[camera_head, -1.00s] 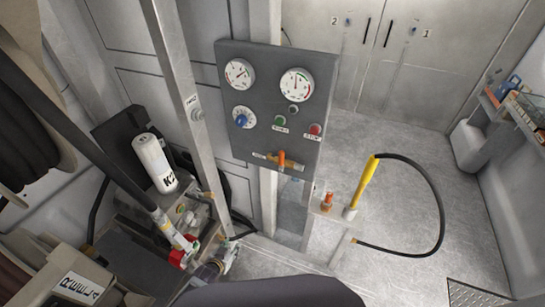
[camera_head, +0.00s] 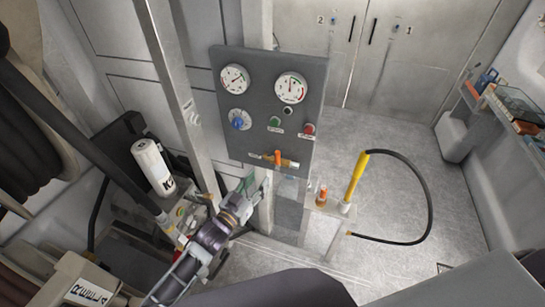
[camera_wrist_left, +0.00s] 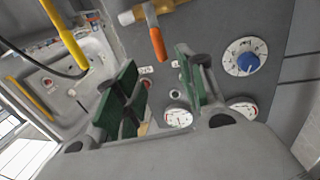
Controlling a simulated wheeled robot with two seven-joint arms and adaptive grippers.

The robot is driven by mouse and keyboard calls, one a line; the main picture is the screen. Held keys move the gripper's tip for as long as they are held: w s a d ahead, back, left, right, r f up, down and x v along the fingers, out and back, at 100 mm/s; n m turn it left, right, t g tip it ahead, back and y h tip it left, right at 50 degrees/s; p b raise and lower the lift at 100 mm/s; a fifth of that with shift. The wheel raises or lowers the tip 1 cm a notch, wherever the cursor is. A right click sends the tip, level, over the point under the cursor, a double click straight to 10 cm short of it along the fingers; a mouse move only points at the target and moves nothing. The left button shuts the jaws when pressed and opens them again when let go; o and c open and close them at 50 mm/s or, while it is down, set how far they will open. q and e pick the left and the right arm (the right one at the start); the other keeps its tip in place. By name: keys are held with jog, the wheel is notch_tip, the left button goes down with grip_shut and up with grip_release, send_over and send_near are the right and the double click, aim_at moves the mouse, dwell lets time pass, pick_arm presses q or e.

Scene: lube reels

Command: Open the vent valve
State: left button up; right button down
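The vent valve is likely the brass valve with an orange lever (camera_head: 278,158) at the bottom of the dark panel (camera_head: 318,95); I cannot read its label. The lever points down in the head view. In the left wrist view the orange lever (camera_wrist_left: 156,42) hangs from the brass pipe (camera_wrist_left: 150,11) near the top, ahead of the fingers and not touching them. My left gripper (camera_head: 252,188) is below and left of the valve in the head view. Its green-padded fingers (camera_wrist_left: 160,90) are apart with nothing between them. My right gripper is not in view.
The panel also bears two gauges, a blue knob (camera_head: 238,120), a green button (camera_head: 274,121) and a red button (camera_head: 309,129). A yellow-handled tool with a black hose (camera_head: 357,175) stands right of it. A metal post (camera_head: 180,90) and a white cylinder (camera_head: 152,165) are left.

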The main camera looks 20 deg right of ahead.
aim_at(276, 159)
pick_arm(q)
jog(key=shift+w+d, duration=0.1)
jog(key=shift+d, duration=0.05)
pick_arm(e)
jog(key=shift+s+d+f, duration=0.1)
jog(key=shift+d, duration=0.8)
pick_arm(q)
jog(key=b+x, duration=0.4)
jog(key=x, duration=0.4)
jog(key=shift+b, duration=0.3)
jog(key=shift+b+x, duration=0.95)
jog(key=shift+x, duration=0.55)
jog(key=shift+b+x, duration=0.5)
jog(key=shift+x, duration=0.25)
jog(key=shift+w+d, duration=0.35)
jog(key=shift+d, duration=0.05)
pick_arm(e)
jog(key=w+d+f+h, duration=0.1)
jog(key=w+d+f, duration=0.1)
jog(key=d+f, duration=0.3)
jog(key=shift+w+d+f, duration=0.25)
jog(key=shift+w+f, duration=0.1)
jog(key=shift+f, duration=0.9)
